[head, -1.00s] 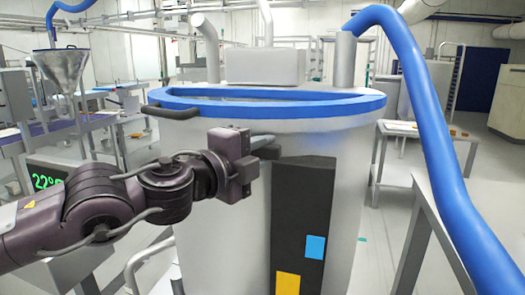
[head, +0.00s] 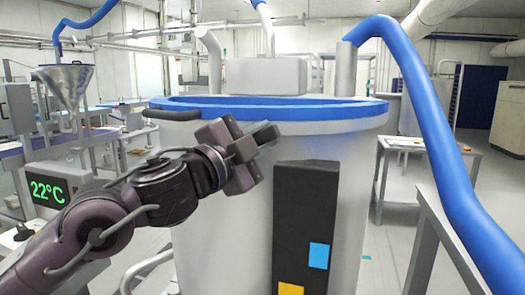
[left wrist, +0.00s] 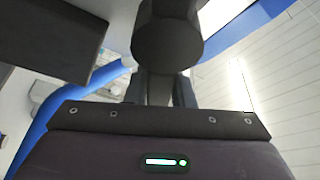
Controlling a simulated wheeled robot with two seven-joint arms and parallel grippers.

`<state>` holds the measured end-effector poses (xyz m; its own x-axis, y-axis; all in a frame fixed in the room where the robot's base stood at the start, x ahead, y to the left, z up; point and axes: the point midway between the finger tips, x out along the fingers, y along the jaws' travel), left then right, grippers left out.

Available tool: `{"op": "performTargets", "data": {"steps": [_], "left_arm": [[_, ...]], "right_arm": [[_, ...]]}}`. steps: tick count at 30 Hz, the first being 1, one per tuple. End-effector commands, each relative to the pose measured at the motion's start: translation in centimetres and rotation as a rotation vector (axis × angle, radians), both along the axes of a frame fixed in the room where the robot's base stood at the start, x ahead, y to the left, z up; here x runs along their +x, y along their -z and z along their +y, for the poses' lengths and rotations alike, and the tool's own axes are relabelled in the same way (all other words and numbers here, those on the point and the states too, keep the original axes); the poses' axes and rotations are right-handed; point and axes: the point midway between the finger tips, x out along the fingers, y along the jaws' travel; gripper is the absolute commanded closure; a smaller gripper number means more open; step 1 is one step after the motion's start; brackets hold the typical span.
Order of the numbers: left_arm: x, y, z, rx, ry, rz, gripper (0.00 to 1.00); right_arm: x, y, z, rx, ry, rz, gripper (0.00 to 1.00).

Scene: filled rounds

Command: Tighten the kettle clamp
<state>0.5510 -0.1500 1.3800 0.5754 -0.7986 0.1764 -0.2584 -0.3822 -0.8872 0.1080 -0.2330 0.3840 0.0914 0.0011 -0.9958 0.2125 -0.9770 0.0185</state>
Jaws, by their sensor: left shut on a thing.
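The kettle (head: 222,185) is a large pale metal vessel with a blue rim (head: 340,107). My left gripper (head: 254,141) is at its near wall, just below the rim, and is tilted. It is shut on a dark clamp handle, which the fingers mostly hide in the head view. In the left wrist view, a dark round knob on a stem (left wrist: 168,35) shows at the fingers (left wrist: 158,88). Whether the clamp is tight cannot be told. My right gripper is not in view.
A black bar handle (head: 172,115) sticks out at the rim's left. A dark panel (head: 304,215) is on the kettle's front. A thick blue hose (head: 430,130) and a grey rail (head: 420,262) stand at the right. A display reading 22°C (head: 48,190) is at the left.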

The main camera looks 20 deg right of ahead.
Motion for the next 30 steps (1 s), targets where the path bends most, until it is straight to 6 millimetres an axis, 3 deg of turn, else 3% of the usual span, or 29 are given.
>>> {"op": "performTargets", "data": {"steps": [10,24,25,30], "left_arm": [[0.2,-0.52,0.25,-0.106,0.001,0.073,1.0],[0.24,-0.67,0.3,-0.117,0.0,0.08,1.0],[0.24,-0.68,0.31,-0.117,0.0,0.08,0.76],[0.24,-0.68,0.31,-0.117,0.0,0.079,0.56]], "right_arm": [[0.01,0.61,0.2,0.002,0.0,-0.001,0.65],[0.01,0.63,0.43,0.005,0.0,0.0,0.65],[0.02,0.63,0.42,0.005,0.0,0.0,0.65],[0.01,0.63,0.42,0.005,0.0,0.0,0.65]]}}
